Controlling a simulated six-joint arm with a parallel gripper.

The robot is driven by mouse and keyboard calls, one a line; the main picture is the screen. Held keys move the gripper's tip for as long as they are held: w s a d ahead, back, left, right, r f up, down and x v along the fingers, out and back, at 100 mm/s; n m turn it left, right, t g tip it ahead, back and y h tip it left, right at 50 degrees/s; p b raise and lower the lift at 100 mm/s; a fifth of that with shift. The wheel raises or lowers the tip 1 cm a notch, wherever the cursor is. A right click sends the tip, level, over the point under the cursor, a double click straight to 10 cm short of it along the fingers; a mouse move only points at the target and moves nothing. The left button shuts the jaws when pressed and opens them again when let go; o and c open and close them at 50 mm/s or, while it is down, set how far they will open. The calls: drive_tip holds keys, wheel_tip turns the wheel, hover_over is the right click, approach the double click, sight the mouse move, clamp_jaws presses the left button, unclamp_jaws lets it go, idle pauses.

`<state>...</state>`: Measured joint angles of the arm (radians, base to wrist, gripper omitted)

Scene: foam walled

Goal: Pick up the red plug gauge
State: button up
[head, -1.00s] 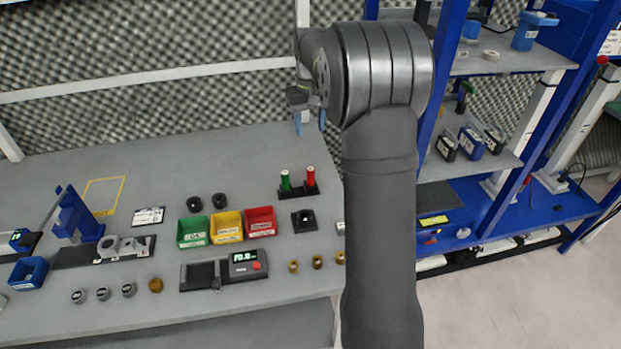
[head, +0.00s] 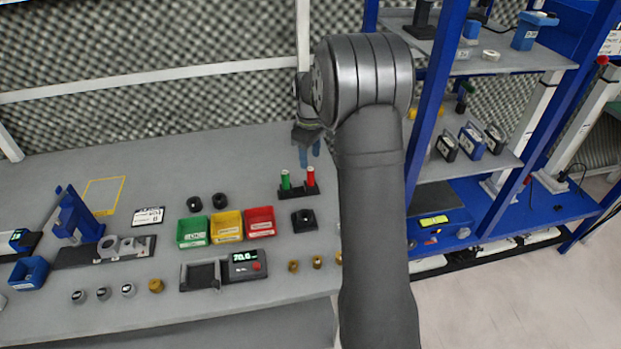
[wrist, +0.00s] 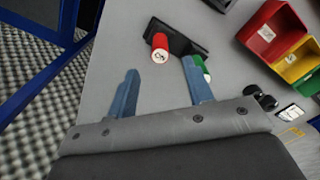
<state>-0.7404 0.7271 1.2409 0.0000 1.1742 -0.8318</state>
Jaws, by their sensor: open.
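The red plug gauge (head: 310,177) stands upright in a black holder (head: 297,191) on the grey bench, to the right of a green gauge (head: 285,179). In the wrist view the red gauge (wrist: 159,46) shows its white marked end and lies beyond the fingertips, roughly between their lines. The green gauge (wrist: 203,68) is partly hidden behind one finger there. My gripper (wrist: 158,80) has two blue fingers spread apart with nothing between them. In the head view my gripper (head: 309,152) is just above and behind the gauges, apart from the red one.
Green, yellow and red bins (head: 226,227) stand left of and in front of the holder. A black block with a hole (head: 303,220) sits close in front of it. A blue shelf rack (head: 440,120) stands to the right. Open bench lies left of the holder.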

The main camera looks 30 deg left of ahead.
sight(310, 169)
wheel_tip(310, 169, down, 8)
drive_tip(key=shift+d+r, duration=0.15)
drive_tip(key=shift+r, duration=0.05)
idle(0.3)
clamp_jaws()
